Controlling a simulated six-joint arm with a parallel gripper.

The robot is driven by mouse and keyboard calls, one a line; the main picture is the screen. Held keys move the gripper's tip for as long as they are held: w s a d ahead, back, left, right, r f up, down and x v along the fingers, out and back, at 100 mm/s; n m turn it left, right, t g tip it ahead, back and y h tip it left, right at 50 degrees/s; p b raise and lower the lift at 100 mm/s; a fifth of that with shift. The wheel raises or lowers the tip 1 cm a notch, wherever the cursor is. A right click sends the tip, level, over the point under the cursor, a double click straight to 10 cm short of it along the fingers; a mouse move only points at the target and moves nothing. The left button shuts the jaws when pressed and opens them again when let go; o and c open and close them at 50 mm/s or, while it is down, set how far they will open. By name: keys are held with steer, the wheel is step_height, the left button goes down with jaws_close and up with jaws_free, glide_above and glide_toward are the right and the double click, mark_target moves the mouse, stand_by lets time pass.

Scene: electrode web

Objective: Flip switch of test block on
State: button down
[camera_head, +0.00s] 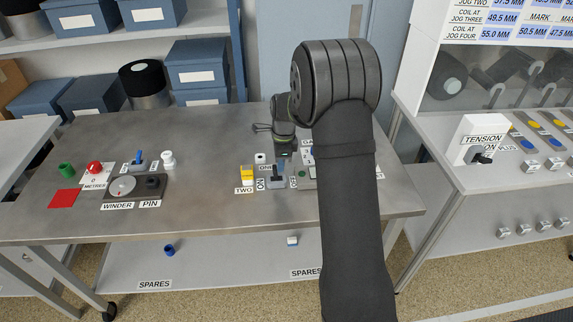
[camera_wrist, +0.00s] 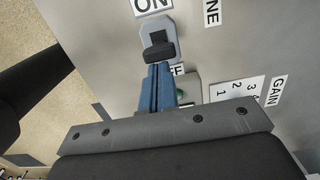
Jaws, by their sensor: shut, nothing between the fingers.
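The test block's switch (camera_head: 276,184) is a small grey block with a black lever, on the metal bench right of the ON label (camera_head: 260,184). In the wrist view the switch base (camera_wrist: 172,27) lies under the ON label (camera_wrist: 152,6). Its black lever (camera_wrist: 160,51) appears to lean away from ON, toward the partly hidden OFF label (camera_wrist: 178,69). My gripper (camera_wrist: 157,70) has its blue fingers shut and empty, with the tips right by the lever on its OFF side. I cannot tell whether they touch it. In the head view my gripper (camera_head: 281,163) is small and partly hidden.
A yellow block (camera_head: 246,173) stands left of the switch by the TWO label. A green round part (camera_wrist: 182,96) and a GAIN scale (camera_wrist: 237,89) sit close to the fingers. The winder (camera_head: 122,186) and pin block (camera_head: 151,185) are farther left. Bare bench lies between.

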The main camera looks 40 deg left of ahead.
steer(key=shift+s+a, duration=0.25)
steer(key=shift+r, duration=0.1)
steer(key=shift+r, duration=0.75)
step_height(320, 180, up, 10)
steer(key=s+a, duration=0.1)
steer(key=shift+a, duration=0.15)
steer(key=shift+s+f, duration=0.1)
steer(key=shift+f, duration=0.1)
steer(key=f, duration=0.3)
steer(key=d+f, duration=0.1)
steer(key=f, duration=0.2)
steer(key=w+f, duration=0.1)
steer(key=f, duration=0.2)
steer(key=shift+w+d+f, duration=0.1)
steer(key=shift+d+f, duration=0.05)
steer(key=shift+f, duration=0.25)
